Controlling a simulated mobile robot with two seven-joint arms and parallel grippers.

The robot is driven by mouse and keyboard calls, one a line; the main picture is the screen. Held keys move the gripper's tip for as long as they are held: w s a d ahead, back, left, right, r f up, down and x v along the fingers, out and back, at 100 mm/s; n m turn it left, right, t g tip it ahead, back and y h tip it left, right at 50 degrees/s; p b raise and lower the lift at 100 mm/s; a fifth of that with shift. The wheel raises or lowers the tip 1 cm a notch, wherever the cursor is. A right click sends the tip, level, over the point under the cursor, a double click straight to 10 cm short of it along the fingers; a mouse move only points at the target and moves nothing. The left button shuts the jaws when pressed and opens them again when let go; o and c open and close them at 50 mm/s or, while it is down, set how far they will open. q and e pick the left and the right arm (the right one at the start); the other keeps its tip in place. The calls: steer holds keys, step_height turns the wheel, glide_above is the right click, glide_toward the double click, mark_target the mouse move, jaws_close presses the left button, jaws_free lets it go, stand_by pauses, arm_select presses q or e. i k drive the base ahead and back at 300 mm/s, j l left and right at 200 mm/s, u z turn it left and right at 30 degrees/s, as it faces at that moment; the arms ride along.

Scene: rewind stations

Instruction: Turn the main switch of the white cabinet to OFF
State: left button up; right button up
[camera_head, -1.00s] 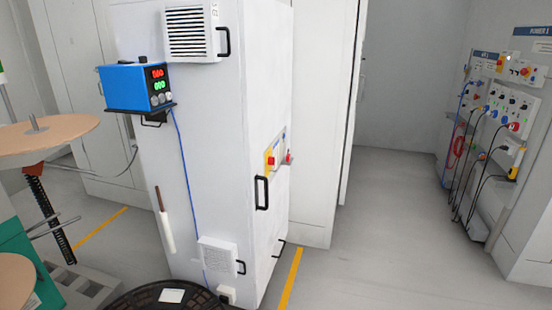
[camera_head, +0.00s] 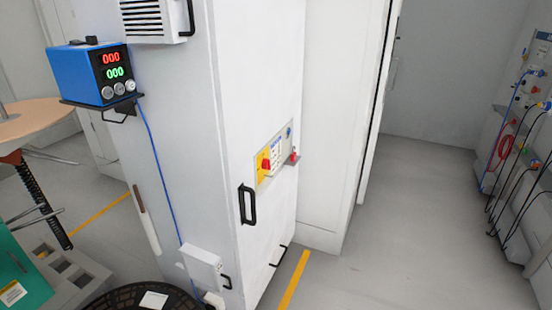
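The white cabinet (camera_head: 228,90) stands upright in the middle of the head view, one corner edge toward me. On its right-hand face is a small panel with a red rotary switch on a yellow plate (camera_head: 265,164). The switch is small and seen at a slant, so I cannot read its position. A label plate (camera_head: 277,148) with a blue knob sits beside it, and a small red item (camera_head: 294,157) rests on a little grey ledge. A black handle (camera_head: 247,204) is below and left of the switch. Neither of my grippers is in view.
A blue power supply (camera_head: 92,74) juts from the cabinet's left face on a black shelf. A dark round cover (camera_head: 125,296) lies at the cabinet's foot. A cable-hung panel (camera_head: 520,130) stands at far right. The grey floor (camera_head: 400,235) right of the cabinet is clear.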

mark_target(266, 164)
steer(key=i+l+u, duration=0.1)
steer(key=i+l, duration=0.4)
steer(key=l, duration=0.15)
steer(key=i+l+u, duration=0.15)
steer(key=i+l, duration=0.35)
steer(key=l, duration=0.15)
steer(key=i+l+u, duration=0.15)
steer(key=i+l, duration=0.35)
steer(key=l, duration=0.25)
steer(key=i+l+u, duration=0.15)
steer(key=l, duration=0.25)
steer(key=i+j, duration=0.05)
